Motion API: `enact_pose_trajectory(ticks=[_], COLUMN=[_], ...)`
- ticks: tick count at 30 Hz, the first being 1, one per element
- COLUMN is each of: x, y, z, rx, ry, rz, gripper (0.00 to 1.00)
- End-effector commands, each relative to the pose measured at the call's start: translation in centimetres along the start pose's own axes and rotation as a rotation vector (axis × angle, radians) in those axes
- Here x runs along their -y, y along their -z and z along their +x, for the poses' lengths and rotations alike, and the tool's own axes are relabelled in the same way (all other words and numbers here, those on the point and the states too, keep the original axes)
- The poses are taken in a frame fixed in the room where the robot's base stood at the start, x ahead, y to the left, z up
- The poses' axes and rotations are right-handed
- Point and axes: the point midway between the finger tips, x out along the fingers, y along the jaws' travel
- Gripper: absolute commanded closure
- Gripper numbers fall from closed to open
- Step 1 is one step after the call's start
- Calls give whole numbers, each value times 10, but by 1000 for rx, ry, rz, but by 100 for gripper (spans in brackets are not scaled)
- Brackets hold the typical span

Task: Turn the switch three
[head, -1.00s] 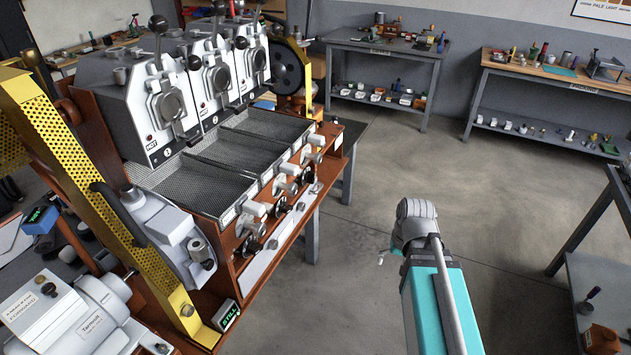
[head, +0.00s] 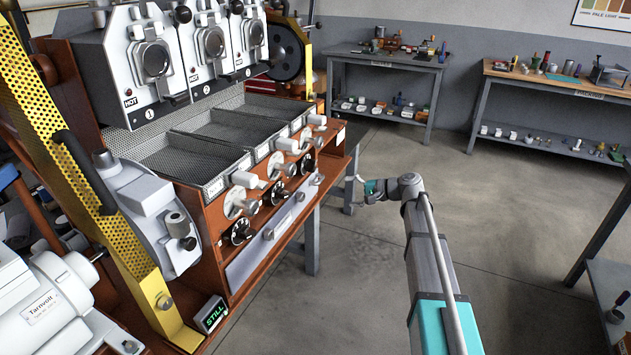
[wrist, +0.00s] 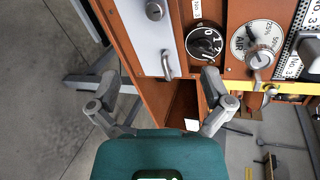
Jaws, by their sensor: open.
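The black dial of switch three (wrist: 205,43) shows at the upper right of the wrist view, with white numerals on its face. In the head view it is the farthest of the black dials (head: 307,163) along the roaster's wooden front. My gripper (wrist: 160,80) is open and empty, with its fingers spread wide. The dial lies ahead of its right finger in the wrist view, apart from the fingers. In the head view my gripper (head: 353,181) is to the right of the far end of the panel. The dial's exact setting is too small to tell.
A silver AIR dial (wrist: 259,58) sits beside the black dial. A pale drawer-like panel with a metal handle (wrist: 167,66) is on its other side. The roaster's trays (head: 190,160) lie above the panel. The floor (head: 350,265) in front is clear.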

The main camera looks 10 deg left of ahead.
Motion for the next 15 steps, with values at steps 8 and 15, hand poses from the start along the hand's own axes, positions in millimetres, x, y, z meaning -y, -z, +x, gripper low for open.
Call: enact_pose_trajectory(ticks=[8, 15], x=[19, 29], y=[60, 73], z=[16, 15], rx=[28, 42], ry=[257, 334], rz=[135, 177], gripper=[0, 0])
